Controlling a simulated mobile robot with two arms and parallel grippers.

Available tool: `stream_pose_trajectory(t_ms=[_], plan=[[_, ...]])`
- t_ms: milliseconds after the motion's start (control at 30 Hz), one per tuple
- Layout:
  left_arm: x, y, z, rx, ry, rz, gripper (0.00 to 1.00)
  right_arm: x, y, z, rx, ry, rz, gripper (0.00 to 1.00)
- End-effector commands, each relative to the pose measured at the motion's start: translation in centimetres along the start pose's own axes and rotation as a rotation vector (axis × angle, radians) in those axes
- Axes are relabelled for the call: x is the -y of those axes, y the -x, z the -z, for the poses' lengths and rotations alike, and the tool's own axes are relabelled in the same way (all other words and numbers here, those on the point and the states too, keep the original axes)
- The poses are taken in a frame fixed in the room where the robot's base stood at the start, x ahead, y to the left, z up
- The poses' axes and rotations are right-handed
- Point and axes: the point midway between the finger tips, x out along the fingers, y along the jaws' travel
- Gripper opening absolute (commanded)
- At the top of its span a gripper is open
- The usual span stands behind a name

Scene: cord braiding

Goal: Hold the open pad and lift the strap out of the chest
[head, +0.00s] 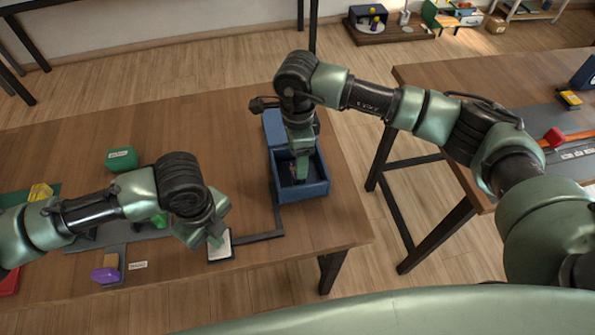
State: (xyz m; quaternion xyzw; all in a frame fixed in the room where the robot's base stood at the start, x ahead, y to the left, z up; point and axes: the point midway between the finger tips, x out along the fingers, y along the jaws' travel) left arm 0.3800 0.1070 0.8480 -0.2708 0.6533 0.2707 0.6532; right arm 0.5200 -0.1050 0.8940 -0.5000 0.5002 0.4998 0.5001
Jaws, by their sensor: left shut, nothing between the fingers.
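The blue chest (316,188) stands open on the wooden table, with its lid (273,124) raised at the back. My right gripper (300,172) reaches down into the chest; its fingertips are too small and covered to read. A small reddish patch shows inside by the gripper; I cannot tell whether it is the strap. A small white pad with a dark edge (222,252) lies flat near the table's front edge. My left gripper (216,240) is shut and empty, pointing down at the pad, touching it or just above it. It covers the pad's upper part.
A dark flat strip (262,237) runs between pad and chest. A green block (122,159), a purple piece (104,275) and a yellow piece (40,191) lie at the left. The table ends just right of the chest. A second table (450,75) stands at the right.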

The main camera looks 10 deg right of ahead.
Motion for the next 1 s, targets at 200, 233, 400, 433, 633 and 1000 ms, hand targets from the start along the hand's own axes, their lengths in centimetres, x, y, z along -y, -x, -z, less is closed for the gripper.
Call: stream_pose_trajectory(t_ms=[200,233,400,433,633,1000], plan=[[-0.1,-0.1,0.1,-0.002,-0.001,-0.003,0.0,0.0,-1.6,0.0,0.0,-0.001,-0.002,0.62],[-0.1,-0.1,0.1,-0.002,-0.001,-0.003,0.0,0.0,-1.8,0.0,0.0,-0.001,-0.001,0.62],[-0.1,-0.1,0.1,-0.002,-0.001,-0.003,0.0,0.0,-3.0,0.0,0.0,0.001,-0.001,0.62],[-0.1,-0.1,0.1,-0.002,-0.001,-0.003,0.0,0.0,-3.2,0.0,0.0,0.001,-0.001,0.62],[-0.1,-0.1,0.1,-0.002,-0.001,-0.003,0.0,0.0,-4.6,-0.1,0.001,0.001,-0.002,0.62],[-0.1,-0.1,0.1,-0.002,-0.001,-0.003,0.0,0.0,-5.0,0.0,0.0,0.001,0.0,0.62]])
